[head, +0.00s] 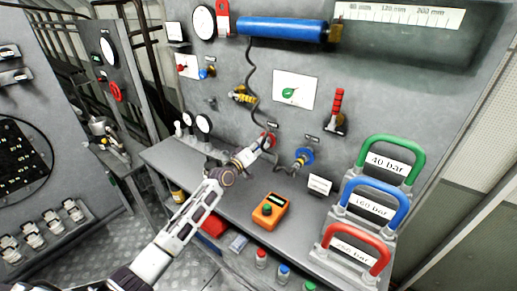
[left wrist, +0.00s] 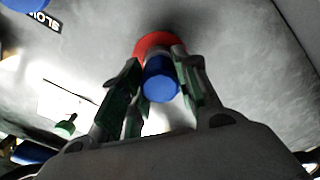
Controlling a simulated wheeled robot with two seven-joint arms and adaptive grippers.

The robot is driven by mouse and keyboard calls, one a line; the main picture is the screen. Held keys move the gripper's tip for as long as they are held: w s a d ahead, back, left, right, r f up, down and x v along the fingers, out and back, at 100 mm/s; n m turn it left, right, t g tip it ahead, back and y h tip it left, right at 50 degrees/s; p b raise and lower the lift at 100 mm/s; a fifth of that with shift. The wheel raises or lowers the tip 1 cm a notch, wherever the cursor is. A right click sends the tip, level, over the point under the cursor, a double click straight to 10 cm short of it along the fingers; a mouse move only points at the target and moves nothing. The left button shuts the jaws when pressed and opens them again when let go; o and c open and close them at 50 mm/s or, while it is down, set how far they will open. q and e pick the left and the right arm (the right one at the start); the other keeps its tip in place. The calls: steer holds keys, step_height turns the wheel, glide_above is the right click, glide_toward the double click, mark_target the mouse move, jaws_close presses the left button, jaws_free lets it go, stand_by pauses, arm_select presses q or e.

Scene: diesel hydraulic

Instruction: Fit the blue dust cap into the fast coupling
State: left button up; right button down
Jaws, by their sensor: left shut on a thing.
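My left gripper (head: 260,148) reaches up to the wall panel. In the left wrist view the gripper (left wrist: 160,82) is shut on the blue dust cap (left wrist: 160,86), a short blue cylinder between its fingers. Directly behind the cap is a red-ringed coupling (left wrist: 154,42) on the panel, likely the fast one. It shows in the head view as a red spot (head: 270,139) partly hidden by my gripper. I cannot tell whether cap and coupling touch. A blue-ringed coupling (head: 304,156) is to the right; in the wrist view a label reading SLOW (left wrist: 43,19) is near it. My right gripper is out of view.
A black hose (head: 249,75) hangs from the blue cylinder (head: 283,29) past my gripper. An orange meter (head: 270,211) stands on the bench below. Green, blue and red handled weights (head: 375,208) stand at the right. Gauges (head: 204,123) are at the left.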

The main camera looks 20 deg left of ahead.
arm_select(q)
steer(key=shift+w, duration=0.15)
steer(key=o, duration=1.1)
steer(key=shift+o, duration=0.2)
steer(key=v, duration=1.2)
stand_by(0.9)
